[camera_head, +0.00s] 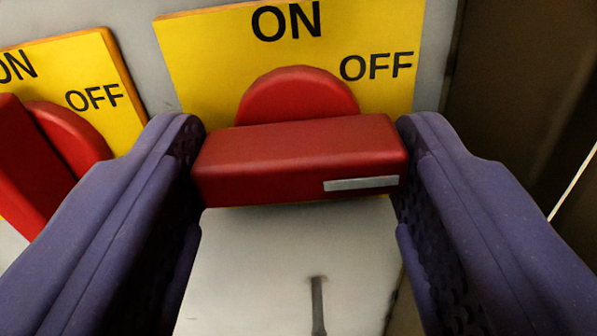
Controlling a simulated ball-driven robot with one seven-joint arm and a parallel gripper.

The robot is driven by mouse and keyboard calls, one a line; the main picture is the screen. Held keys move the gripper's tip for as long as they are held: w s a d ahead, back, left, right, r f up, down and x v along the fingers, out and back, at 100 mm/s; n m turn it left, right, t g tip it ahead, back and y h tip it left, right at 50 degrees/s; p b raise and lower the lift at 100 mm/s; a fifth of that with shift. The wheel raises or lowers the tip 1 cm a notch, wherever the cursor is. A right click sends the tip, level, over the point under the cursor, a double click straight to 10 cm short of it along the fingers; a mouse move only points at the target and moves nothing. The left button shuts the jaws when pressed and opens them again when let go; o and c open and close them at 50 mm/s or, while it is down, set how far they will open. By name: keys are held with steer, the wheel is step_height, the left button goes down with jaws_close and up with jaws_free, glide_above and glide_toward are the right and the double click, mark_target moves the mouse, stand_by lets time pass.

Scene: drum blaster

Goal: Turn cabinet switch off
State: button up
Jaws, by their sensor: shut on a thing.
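A red cabinet switch (298,158) sits on a yellow plate (205,62) marked ON at the top and OFF at the upper right. Its handle bar lies roughly level across the picture, with a pale stripe (361,184) near its right end, toward the OFF side. A round red hub shows behind the bar. My gripper (301,150) is shut on the handle, with one purple finger at each end of the bar. The lower part of the plate is hidden behind the handle.
A second red switch (65,135) on its own yellow plate (110,60) stands close by at the left, partly behind my left finger. The grey cabinet face (270,265) shows below. A dark area (520,80) lies beyond the cabinet's right edge.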

steer(key=o, duration=0.8)
steer(key=shift+c, duration=0.2)
steer(key=shift+s, duration=0.1)
steer(key=s+b, duration=0.2)
steer(key=s, duration=0.5)
steer(key=shift+s, duration=0.35)
steer(key=shift+f, duration=0.1)
steer(key=s+f+g+b, duration=0.1)
steer(key=s+f+b, duration=0.2)
steer(key=b, duration=0.7)
steer(key=s+f+b, duration=0.3)
steer(key=f+b, duration=0.5)
steer(key=b, duration=0.3)
steer(key=s+f+n+g+b, duration=0.1)
steer(key=s+f+b, duration=0.3)
steer(key=b, duration=0.6)
step_height(320, 180, down, 2)
steer(key=shift+f+g+b, duration=0.25)
steer(key=shift+g+b, duration=0.05)
